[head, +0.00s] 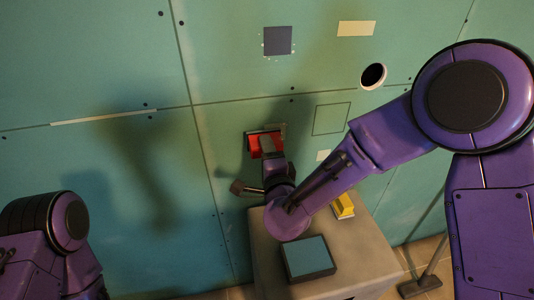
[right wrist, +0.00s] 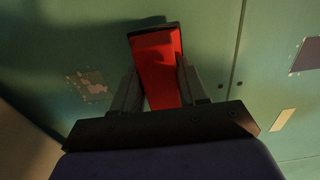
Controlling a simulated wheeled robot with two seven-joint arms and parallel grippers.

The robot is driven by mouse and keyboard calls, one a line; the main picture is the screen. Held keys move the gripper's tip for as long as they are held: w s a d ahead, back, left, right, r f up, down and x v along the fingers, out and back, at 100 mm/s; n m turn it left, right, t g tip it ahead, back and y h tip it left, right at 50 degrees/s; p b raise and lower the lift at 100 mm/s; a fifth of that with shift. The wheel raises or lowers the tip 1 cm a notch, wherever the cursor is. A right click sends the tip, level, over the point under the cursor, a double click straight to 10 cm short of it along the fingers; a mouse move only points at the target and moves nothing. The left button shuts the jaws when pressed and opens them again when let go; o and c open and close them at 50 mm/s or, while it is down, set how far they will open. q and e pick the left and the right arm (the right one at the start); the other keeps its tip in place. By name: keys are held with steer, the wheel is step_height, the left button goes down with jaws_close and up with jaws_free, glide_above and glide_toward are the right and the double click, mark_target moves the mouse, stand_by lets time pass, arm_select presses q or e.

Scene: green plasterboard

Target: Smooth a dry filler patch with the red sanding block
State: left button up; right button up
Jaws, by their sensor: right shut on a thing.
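The red sanding block (head: 256,148) is in my right gripper (head: 268,152), at the green plasterboard wall. In the right wrist view the red block (right wrist: 160,68) stands between the two fingers of the right gripper (right wrist: 158,88), which is shut on it. I cannot tell whether the block touches the board. A pale, speckled patch (right wrist: 90,85) shows left of the block in the right wrist view. A dark grey square with specks around it (head: 278,41) is higher on the wall. My left arm is at lower left; its gripper is out of view.
A pale pedestal (head: 370,262) stands below, with a dark-rimmed teal tray (head: 308,258) and a yellow block (head: 343,206) on it. The wall has a round hole (head: 373,76), a cream rectangle (head: 355,28) and a pale strip (head: 105,117). A flat-footed tool (head: 420,285) is at lower right.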

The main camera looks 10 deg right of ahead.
mark_target(280, 145)
steer(key=shift+w, duration=0.95)
stand_by(0.4)
steer(key=shift+s+d, duration=0.1)
steer(key=shift+d, duration=1.75)
steer(key=shift+d+b, duration=0.3)
steer(key=shift+d, duration=1.6)
steer(key=shift+a+r, duration=0.1)
steer(key=shift+a, duration=0.05)
steer(key=shift+a+b, duration=0.5)
steer(key=shift+a, duration=3.25)
